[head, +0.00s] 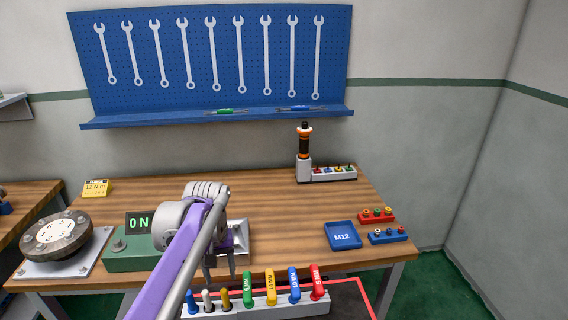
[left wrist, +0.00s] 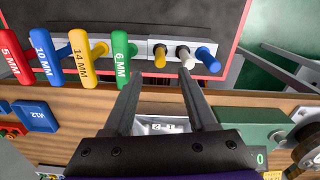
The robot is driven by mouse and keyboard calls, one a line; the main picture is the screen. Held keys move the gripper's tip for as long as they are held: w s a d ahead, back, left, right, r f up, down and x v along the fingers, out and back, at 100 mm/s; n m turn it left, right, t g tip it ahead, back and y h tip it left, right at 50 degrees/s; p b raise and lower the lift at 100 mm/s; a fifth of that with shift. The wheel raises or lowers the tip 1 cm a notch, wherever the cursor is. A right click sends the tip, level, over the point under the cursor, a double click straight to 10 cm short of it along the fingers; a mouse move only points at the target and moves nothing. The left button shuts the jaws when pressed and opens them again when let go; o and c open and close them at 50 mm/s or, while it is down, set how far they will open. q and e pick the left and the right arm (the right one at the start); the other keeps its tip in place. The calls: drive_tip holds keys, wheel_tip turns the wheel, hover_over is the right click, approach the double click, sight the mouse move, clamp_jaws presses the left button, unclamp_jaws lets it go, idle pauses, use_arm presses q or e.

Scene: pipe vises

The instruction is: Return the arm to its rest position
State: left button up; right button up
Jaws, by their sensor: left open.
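My left arm (head: 180,255) reaches in from the bottom of the head view over the workbench (head: 290,215). Its gripper (head: 219,270) points down, with two dark fingers apart and nothing between them. In the left wrist view the open fingers (left wrist: 160,72) point toward the tool rack (left wrist: 143,50), near the green 6 MM handle (left wrist: 120,55) and a yellow-tipped tool (left wrist: 160,55). I cannot tell whether the fingertips touch anything. My right gripper is in neither view.
The rack (head: 258,304) of coloured handles stands at the bench's front. A green box with a display (head: 138,222) and a round flange (head: 56,236) are left. A blue M12 tray (head: 342,235) and socket holders (head: 388,236) are right.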

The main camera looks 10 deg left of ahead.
use_arm(q)
drive_tip(key=s+d+f+m+t, duration=0.1)
drive_tip(key=s+f, duration=0.2)
drive_tip(key=s, duration=0.3)
drive_tip(key=s+d+f+m+t+p, duration=0.1)
drive_tip(key=s+f+m+t, duration=0.1)
drive_tip(key=s, duration=0.5)
drive_tip(key=s+d+f+m+t+p, duration=0.1)
drive_tip(key=s+d+f+t, duration=0.1)
drive_tip(key=s, duration=0.5)
drive_tip(key=shift+s+f+m, duration=0.25)
drive_tip(key=shift+f+m, duration=0.05)
drive_tip(key=shift+f, duration=0.5)
